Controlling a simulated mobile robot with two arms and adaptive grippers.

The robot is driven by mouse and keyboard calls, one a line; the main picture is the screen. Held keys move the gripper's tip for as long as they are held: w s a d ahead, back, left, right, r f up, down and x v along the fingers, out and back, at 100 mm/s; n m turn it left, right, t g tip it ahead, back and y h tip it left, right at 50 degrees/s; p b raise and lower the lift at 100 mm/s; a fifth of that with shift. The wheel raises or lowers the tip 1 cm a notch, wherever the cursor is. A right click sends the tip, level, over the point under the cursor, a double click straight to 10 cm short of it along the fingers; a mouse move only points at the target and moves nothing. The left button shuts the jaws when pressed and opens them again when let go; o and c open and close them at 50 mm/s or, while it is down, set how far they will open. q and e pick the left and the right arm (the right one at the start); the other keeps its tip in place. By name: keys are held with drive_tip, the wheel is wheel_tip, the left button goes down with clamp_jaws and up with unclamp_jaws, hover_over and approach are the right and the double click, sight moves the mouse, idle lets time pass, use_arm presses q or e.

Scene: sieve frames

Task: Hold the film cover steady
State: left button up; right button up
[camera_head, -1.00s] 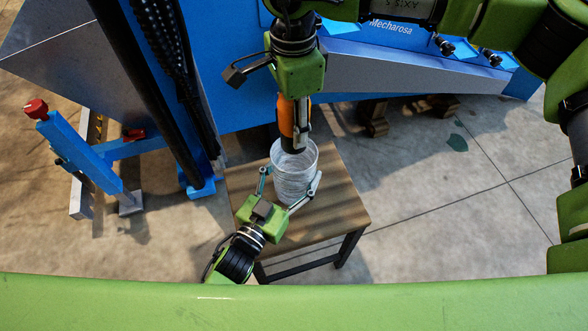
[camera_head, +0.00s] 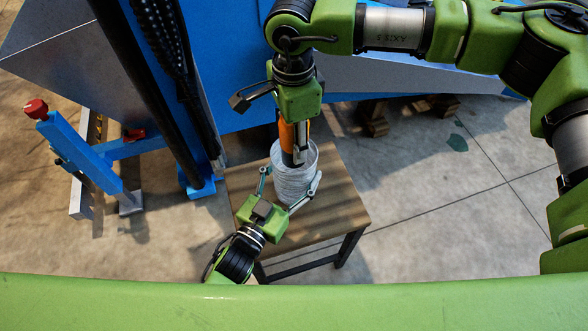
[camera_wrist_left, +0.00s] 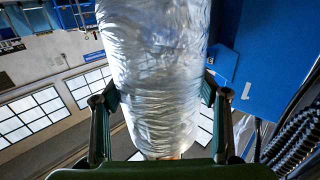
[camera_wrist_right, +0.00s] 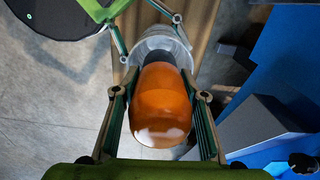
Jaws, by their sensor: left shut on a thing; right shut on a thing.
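The film cover (camera_head: 292,184) is a whitish, wrinkled, see-through sleeve standing upright with its open end up, over a small wooden table. My left gripper (camera_head: 290,181) is shut around its sides, with one finger on each side; the left wrist view shows the wrinkled film cover (camera_wrist_left: 155,75) between the fingers. My right gripper (camera_head: 294,128) is above the cover, shut on an orange and black tool (camera_head: 286,136). The tool's dark lower end is inside the cover's mouth. In the right wrist view the orange tool (camera_wrist_right: 160,105) points into the cover's round rim (camera_wrist_right: 160,40).
The wooden table (camera_head: 335,205) has bare top to the right of the cover. A large blue machine (camera_head: 235,95) stands behind, with a dark column at its left. A blue post with a red knob (camera_head: 36,107) stands at the far left. Open floor lies to the right.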

drive_tip(key=o, duration=1.4)
drive_tip(key=shift+o, duration=0.2)
drive_tip(key=shift+r, duration=0.1)
wheel_tip(320, 180, up, 12)
drive_tip(key=shift+f, duration=0.1)
use_arm(q)
drive_tip(key=o, duration=2)
drive_tip(key=shift+o, duration=0.2)
